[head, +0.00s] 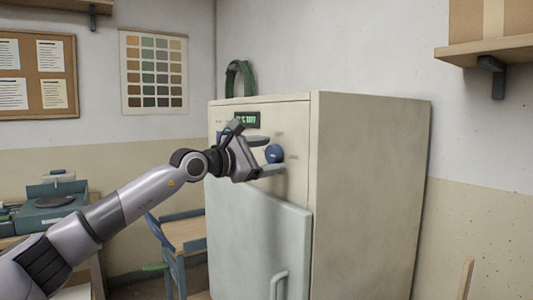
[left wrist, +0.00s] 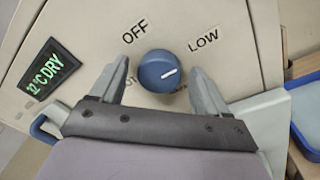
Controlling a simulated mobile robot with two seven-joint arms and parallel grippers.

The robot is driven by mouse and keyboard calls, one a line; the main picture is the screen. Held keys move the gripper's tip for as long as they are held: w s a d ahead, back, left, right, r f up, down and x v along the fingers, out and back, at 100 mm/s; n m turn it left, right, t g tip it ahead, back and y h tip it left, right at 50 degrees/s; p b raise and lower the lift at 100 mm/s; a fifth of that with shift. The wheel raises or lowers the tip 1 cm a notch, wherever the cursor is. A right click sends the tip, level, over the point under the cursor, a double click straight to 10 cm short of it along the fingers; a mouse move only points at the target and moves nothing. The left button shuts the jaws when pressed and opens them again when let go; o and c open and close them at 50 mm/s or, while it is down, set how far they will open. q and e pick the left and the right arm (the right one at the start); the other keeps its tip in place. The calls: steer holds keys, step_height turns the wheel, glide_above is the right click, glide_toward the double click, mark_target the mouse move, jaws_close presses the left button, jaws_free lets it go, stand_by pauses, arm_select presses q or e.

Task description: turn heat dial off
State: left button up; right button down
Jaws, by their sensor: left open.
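The heat dial is a round blue knob (head: 274,154) with a white pointer line, on the front panel of a cream cabinet (head: 370,180). In the left wrist view the dial (left wrist: 159,71) has labels OFF and LOW above it, and its pointer line aims to the right, below LOW. Other labels below it are partly hidden. My left gripper (head: 268,155) is open, its fingers at the dial; in the left wrist view the fingers (left wrist: 160,83) stand on either side of the knob with gaps. My right gripper is not in view.
A green display (head: 247,120) reading "12°C DRY" in the left wrist view sits above the dial. Below is a pale door (head: 258,235) with a handle (head: 279,285). A blue chair (head: 178,240) stands left of the cabinet.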

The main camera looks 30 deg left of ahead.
arm_select(q)
steer(key=c, duration=1)
steer(key=shift+c, duration=0.2)
steer(key=shift+n, duration=0.3)
